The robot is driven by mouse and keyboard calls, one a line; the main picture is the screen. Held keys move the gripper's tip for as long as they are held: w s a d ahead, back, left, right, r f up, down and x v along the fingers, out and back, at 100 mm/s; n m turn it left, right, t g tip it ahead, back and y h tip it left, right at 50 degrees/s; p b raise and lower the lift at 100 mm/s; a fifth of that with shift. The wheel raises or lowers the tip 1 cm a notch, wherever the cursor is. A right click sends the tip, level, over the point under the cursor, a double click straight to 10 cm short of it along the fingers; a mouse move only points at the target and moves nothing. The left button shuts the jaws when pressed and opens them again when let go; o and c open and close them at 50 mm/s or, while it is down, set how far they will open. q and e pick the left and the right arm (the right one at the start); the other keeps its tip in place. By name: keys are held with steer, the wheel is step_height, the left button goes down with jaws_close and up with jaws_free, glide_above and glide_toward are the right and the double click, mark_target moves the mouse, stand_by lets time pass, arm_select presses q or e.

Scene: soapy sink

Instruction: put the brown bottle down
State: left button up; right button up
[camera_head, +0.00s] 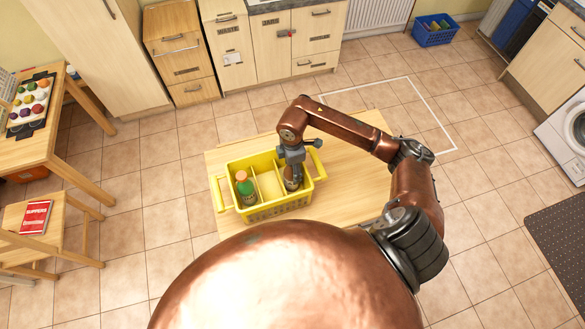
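A yellow basket (272,211) with dividers stands on the wooden table. The brown bottle (291,178) is roughly upright at the basket's right compartment. Its upper part is hidden by my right gripper (292,165), which comes down from above and appears shut on it. I cannot tell whether the bottle's base touches the basket floor. A bottle with a green body and orange cap (244,187) stands in the left compartment. The middle compartment looks empty. My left gripper is not in view.
The light wooden table (345,190) has bare room right of the basket. A side table with a tray of colourful round items (30,103) is at the left, near a chair with a red book (35,217). Cabinets (270,45) line the back. A blue crate (434,32) sits on the floor.

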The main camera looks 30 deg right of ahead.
step_height(320, 180, up, 11)
steer(key=shift+w+r+b, duration=0.1)
steer(key=shift+r+b, duration=0.05)
steer(key=shift+b, duration=0.9)
steer(key=shift+r, duration=0.5)
